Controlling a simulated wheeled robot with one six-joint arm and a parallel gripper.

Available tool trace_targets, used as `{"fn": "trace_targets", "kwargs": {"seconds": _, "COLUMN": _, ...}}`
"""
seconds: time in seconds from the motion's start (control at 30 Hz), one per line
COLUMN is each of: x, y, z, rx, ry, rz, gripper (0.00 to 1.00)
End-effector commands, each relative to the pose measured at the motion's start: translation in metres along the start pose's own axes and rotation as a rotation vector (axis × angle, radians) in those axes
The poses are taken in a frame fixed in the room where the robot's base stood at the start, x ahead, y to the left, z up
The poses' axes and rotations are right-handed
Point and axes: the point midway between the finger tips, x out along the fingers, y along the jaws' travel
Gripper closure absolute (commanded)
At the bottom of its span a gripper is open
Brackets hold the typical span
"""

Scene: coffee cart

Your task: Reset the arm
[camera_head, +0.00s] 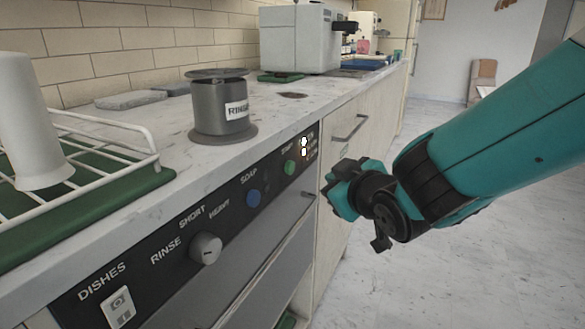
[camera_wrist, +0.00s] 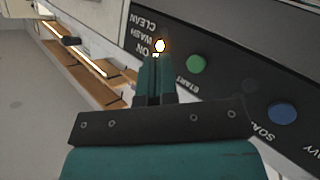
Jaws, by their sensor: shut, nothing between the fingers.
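My gripper (camera_head: 342,190) is shut and empty in the head view. It hangs at the end of my teal arm, in front of the dishwasher panel's right end and below the counter edge. In the wrist view my gripper's fingers (camera_wrist: 156,72) are together and point toward the lit indicator (camera_wrist: 160,45) beside the ON, WASH and CLEAN labels. The green start button (camera_wrist: 197,64) is to the right of the fingertips; it also shows in the head view (camera_head: 290,167). I cannot tell whether the fingertips touch the panel.
On the counter stand a grey rinser (camera_head: 222,110), a white cup (camera_head: 30,125) upside down on a white wire rack (camera_head: 110,134), and a coffee machine (camera_head: 300,40). The panel has a blue soap button (camera_head: 253,198) and a knob (camera_head: 205,248). The floor (camera_head: 400,285) at right is clear.

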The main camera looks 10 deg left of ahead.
Motion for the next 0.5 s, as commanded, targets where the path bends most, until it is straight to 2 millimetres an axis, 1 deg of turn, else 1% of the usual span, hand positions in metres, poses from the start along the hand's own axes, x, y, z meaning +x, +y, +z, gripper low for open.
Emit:
{"fn": "trace_targets", "kwargs": {"seconds": 0.27, "x": 0.0, "y": 0.0, "z": 0.0, "rx": 0.0, "ry": -0.001, "rz": 0.0, "gripper": 1.0}}
{"fn": "trace_targets", "kwargs": {"seconds": 0.37, "x": -0.004, "y": 0.002, "z": 0.003, "rx": 0.021, "ry": -0.025, "rz": -0.009, "gripper": 1.0}}
{"fn": "trace_targets", "kwargs": {"seconds": 0.47, "x": -0.021, "y": 0.009, "z": 0.013, "rx": 0.098, "ry": -0.115, "rz": -0.046, "gripper": 1.0}}
{"fn": "trace_targets", "kwargs": {"seconds": 0.5, "x": -0.032, "y": 0.011, "z": 0.02, "rx": 0.144, "ry": -0.172, "rz": -0.074, "gripper": 1.0}}
